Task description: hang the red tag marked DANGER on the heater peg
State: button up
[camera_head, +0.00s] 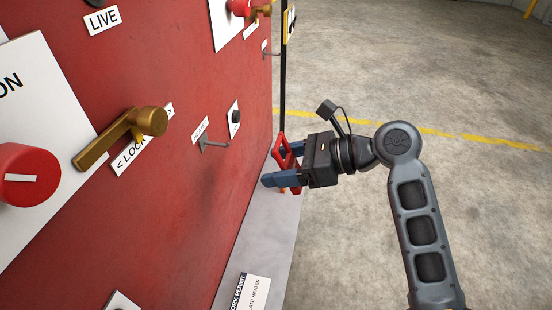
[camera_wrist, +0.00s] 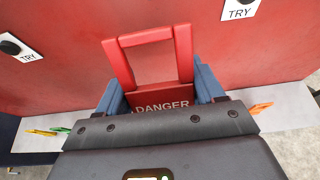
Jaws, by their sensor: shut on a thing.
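My gripper (camera_head: 284,168) is shut on the red tag (camera_head: 283,150), in front of the red panel and right of its pegs. In the wrist view, the tag (camera_wrist: 161,106) reads DANGER and sits between my blue fingers, its square open loop pointing up towards the panel. The lower part of the tag is hidden by my gripper. A grey peg (camera_head: 213,145) sticks out of the panel left of my gripper, apart from the tag. The small label (camera_head: 200,130) above it is too small to read surely. No peg shows clearly in the wrist view.
Another peg (camera_head: 271,54) is higher up, near the panel's right edge. A brass lever (camera_head: 122,135) and a red knob (camera_head: 30,177) stand out at the left. A grey ledge (camera_head: 262,232) with a work permit card runs below. Coloured pieces (camera_wrist: 260,108) lie on it.

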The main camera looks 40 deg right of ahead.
send_near(208, 164)
jog(key=shift+x, duration=2.45)
jog(key=shift+w+a+f, duration=0.3)
jog(key=shift+w, duration=0.15)
jog(key=o, duration=1.2)
